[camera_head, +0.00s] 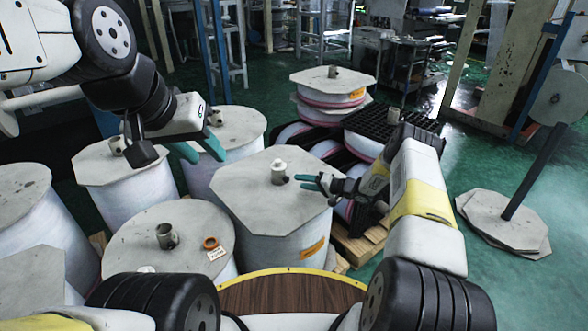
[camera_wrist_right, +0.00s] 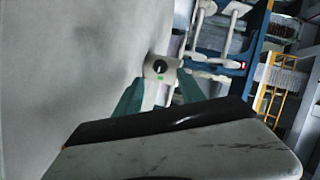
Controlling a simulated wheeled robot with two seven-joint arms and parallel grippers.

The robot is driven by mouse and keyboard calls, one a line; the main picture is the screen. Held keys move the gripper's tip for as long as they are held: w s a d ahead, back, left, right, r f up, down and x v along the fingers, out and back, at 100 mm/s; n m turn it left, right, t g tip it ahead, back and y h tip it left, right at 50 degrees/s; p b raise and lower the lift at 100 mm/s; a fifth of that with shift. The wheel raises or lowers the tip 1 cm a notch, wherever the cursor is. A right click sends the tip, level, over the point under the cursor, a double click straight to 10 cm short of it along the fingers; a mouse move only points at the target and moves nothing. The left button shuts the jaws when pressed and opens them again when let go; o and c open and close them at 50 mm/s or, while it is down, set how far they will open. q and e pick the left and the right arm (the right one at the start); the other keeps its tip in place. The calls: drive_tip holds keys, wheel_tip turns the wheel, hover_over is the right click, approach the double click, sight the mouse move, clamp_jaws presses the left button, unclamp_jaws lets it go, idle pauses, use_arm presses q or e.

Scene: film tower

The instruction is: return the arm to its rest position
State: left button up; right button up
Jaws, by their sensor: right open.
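My right gripper (camera_head: 303,183) reaches in from the right over the octagonal lid (camera_head: 255,205) of the middle film roll. Its teal fingers are apart, with nothing seen held between them. A small white plug (camera_head: 279,172) stands upright on that lid, just left of the fingertips. In the right wrist view, a white piece with a dark centre (camera_wrist_right: 160,68) shows beyond and between the open fingers; I cannot tell whether they touch it. My left gripper (camera_head: 198,150) hangs at the upper left over the rolls, its teal fingers apart and empty.
Several lidded film rolls (camera_head: 145,240) crowd the left and front. An orange ring (camera_head: 210,243) and a tag lie on the front lid. A black pallet (camera_head: 385,125) and stacked rolls (camera_head: 330,88) stand behind. Octagonal plates with a post (camera_head: 505,225) stand right; green floor there is open.

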drive_tip(key=shift+s+d+r, duration=0.1)
drive_tip(key=shift+s+d, duration=0.2)
drive_tip(key=shift+d, duration=0.1)
